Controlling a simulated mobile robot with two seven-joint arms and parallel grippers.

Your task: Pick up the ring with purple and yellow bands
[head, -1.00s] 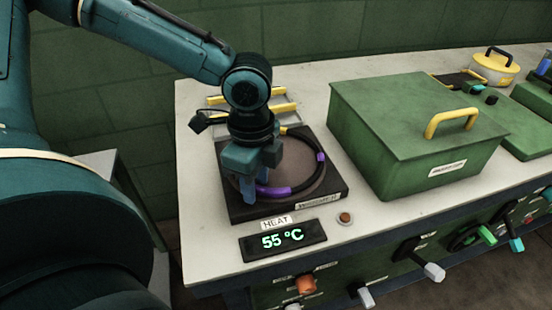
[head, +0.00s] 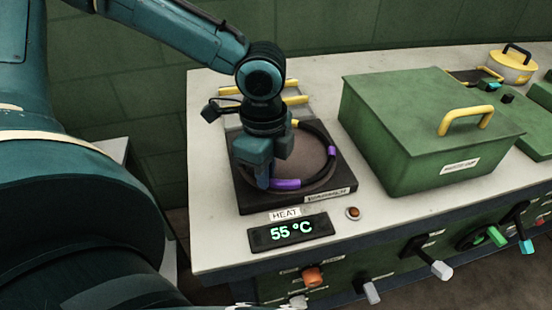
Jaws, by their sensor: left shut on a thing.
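A black ring with purple and yellow bands (head: 287,184) lies over the dark square hot plate (head: 338,185). Purple bands show at its front and right, and a bit of yellow at its far side. My left gripper (head: 264,181) points down at the ring's left front part and is shut on it. The fingers hide the stretch of ring between them. I cannot tell whether the ring is clear of the plate. My right gripper is not in view.
A display (head: 288,233) reading 55 °C sits in front of the plate, beside an orange-brown button (head: 353,213). A green lidded box (head: 420,130) with a yellow handle stands to the right. A yellow-barred rack (head: 295,99) is behind. Knobs line the bench front.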

